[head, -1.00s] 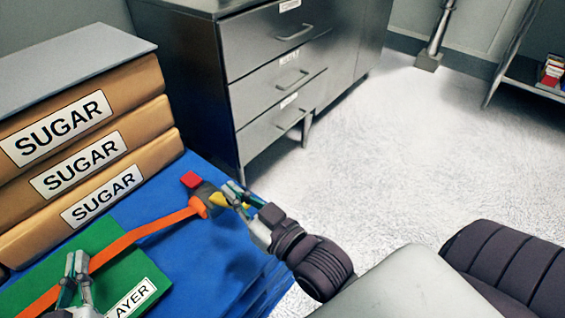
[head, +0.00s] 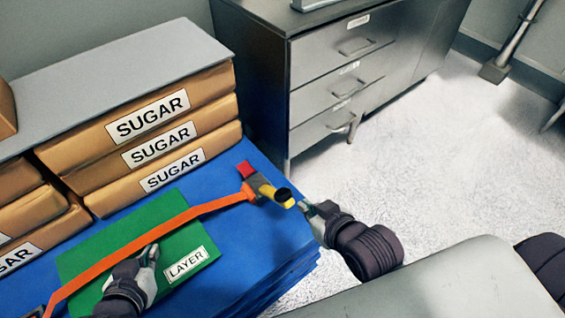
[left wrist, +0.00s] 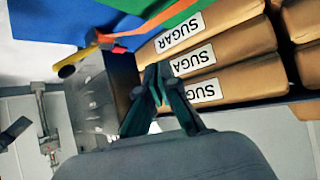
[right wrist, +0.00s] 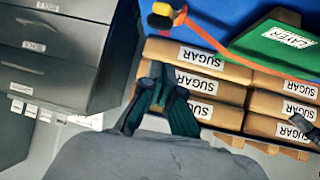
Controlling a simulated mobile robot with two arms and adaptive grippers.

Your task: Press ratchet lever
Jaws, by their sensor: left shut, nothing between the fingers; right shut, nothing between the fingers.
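In the head view the ratchet (head: 259,183) sits on the blue stack near its right corner, with a red block (head: 246,169) beside it. Its yellow lever (head: 270,191) with a dark round end sticks out toward the lower right. The lever also shows in the left wrist view (left wrist: 76,64) and right wrist view (right wrist: 164,9). The orange strap (head: 165,226) runs from the ratchet to the lower left. My right gripper (head: 304,206) is shut and empty, just right of the lever's end; whether they touch is unclear. My left gripper (head: 152,252) is shut and empty over the green sheet (head: 120,235).
Brown sugar bags (head: 165,147) are piled behind the strap under a grey board (head: 120,82). A metal drawer cabinet (head: 340,85) stands beyond the blue stack (head: 285,240). The pale floor (head: 440,160) to the right is open.

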